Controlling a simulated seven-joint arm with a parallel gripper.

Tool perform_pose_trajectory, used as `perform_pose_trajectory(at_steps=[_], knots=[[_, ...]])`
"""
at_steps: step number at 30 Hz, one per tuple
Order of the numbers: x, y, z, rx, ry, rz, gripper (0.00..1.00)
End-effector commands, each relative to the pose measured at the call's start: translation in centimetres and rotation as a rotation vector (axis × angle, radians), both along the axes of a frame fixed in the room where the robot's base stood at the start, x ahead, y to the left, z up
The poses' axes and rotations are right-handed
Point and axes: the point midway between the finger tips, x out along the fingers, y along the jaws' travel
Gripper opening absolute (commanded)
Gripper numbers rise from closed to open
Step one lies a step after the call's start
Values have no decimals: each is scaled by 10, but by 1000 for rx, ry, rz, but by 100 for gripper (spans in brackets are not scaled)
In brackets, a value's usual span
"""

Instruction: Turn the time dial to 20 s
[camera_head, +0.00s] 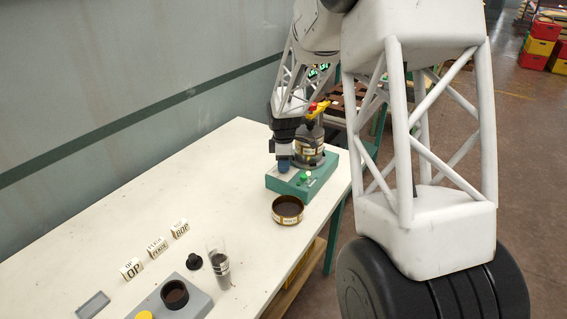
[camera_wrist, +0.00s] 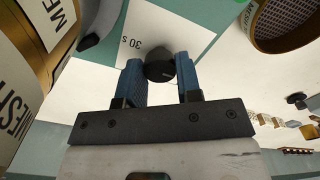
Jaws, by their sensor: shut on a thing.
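The time dial (camera_wrist: 160,72) is a dark round knob on the green shaker base (camera_head: 312,185). In the wrist view it sits between the two blue fingers of my gripper (camera_wrist: 159,64), which is shut on it. In the head view my gripper (camera_head: 284,163) reaches down at the base's left end and hides the dial. A green button (camera_head: 304,177) is on the base, right of my gripper.
A sieve stack (camera_head: 308,150) stands on the base close behind my gripper. A brown labelled sieve (camera_head: 287,220) lies on the white table in front. Nearer are a clear cylinder (camera_head: 218,265), a black stopper (camera_head: 194,262), a grey device (camera_head: 195,300) and label blocks (camera_head: 157,248). The table's left side is clear.

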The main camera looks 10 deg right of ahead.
Motion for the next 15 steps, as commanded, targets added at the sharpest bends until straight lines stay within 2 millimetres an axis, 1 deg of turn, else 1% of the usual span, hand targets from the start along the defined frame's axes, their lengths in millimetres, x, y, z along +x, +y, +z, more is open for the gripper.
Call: perform_pose_trajectory(at_steps=[8,15], knots=[[0,0,0,0,0,-14,9],[0,0,0,0,0,-91,9]])
